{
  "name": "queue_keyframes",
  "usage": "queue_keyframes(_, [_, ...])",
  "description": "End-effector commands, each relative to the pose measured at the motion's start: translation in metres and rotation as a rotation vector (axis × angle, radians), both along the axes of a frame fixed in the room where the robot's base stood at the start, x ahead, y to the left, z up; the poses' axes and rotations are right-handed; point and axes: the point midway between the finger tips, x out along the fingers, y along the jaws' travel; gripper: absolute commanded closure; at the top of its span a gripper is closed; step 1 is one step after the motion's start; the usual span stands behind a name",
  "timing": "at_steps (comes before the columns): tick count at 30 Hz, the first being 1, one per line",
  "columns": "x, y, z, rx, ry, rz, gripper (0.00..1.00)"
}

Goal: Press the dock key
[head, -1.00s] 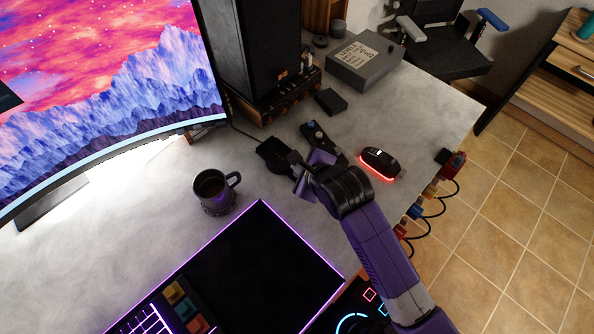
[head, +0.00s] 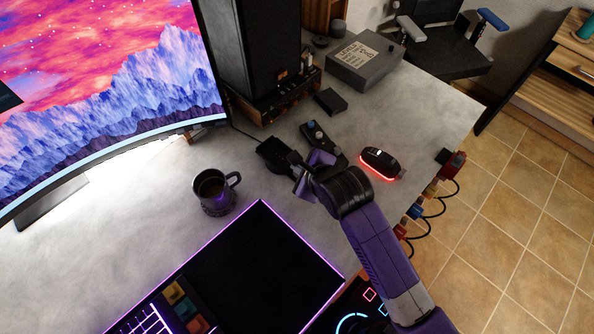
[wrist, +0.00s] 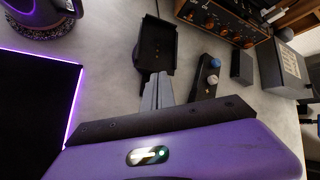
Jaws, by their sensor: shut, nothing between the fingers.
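The dock is most likely the black tray-like device (head: 272,150) on the desk, with a cable running off toward the speaker. It also shows in the wrist view (wrist: 157,44), straight ahead of my fingers. I cannot make out a separate key on it. My gripper (head: 294,162) is shut and empty, at the near right side of the dock and partly covering it in the head view. In the wrist view, the closed grey fingers (wrist: 158,82) point at the dock's near end. I cannot tell whether they touch it.
A black remote-like device with knobs (head: 318,137) lies just right of the dock. A red-lit mouse (head: 381,163) is right of my gripper. A dark mug (head: 214,191) and a purple-edged mat (head: 262,265) lie to the left and front. A speaker (head: 243,55) stands behind.

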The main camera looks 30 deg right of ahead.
Motion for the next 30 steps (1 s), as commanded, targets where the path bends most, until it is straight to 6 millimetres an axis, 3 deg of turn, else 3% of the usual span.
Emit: queue_keyframes(30, [-0.0002,0.0000,-0.0122,0.000,0.000,0.000,1.00])
